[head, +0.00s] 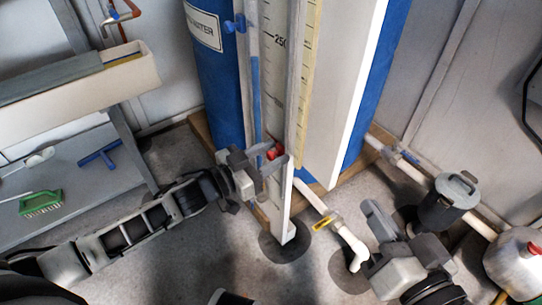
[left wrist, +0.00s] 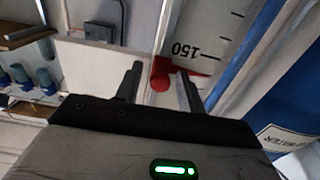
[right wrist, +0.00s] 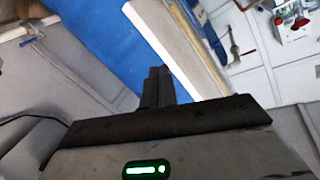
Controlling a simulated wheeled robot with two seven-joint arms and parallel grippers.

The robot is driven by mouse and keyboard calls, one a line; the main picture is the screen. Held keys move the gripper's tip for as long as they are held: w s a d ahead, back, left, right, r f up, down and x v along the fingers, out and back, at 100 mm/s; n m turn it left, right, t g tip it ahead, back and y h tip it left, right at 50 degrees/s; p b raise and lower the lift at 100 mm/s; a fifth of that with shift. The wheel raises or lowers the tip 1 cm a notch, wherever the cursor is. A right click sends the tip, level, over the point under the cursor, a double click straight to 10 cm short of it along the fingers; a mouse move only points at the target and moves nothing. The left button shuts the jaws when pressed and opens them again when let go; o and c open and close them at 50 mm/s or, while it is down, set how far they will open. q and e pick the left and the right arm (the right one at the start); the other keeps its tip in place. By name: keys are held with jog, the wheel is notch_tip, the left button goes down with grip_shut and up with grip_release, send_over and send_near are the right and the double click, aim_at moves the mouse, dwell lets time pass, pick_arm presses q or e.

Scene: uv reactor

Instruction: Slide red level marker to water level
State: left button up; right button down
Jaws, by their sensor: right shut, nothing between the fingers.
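The red level marker (head: 275,151) sits low on the tall upright scale (head: 274,85), beside the tank. In the left wrist view the red marker (left wrist: 163,78) is close to the 150 mark. A clear sight tube with blue water (head: 255,100) runs left of the scale; the blue ends well above the marker, a little below the 250 mark. My left gripper (head: 273,161) is open, with its fingers on either side of the marker; in its wrist view the fingers (left wrist: 161,88) show gaps around it. My right gripper (head: 375,213) is shut and empty, low at the right.
A blue water tank (head: 215,80) stands behind the scale. White pipes with a yellow-handled valve (head: 322,222) and a dark lidded canister (head: 447,203) are near my right gripper. A grey shelf (head: 95,165) with a green brush (head: 40,203) stands at the left.

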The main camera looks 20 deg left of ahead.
aim_at(290, 75)
jog(key=shift+r, duration=0.15)
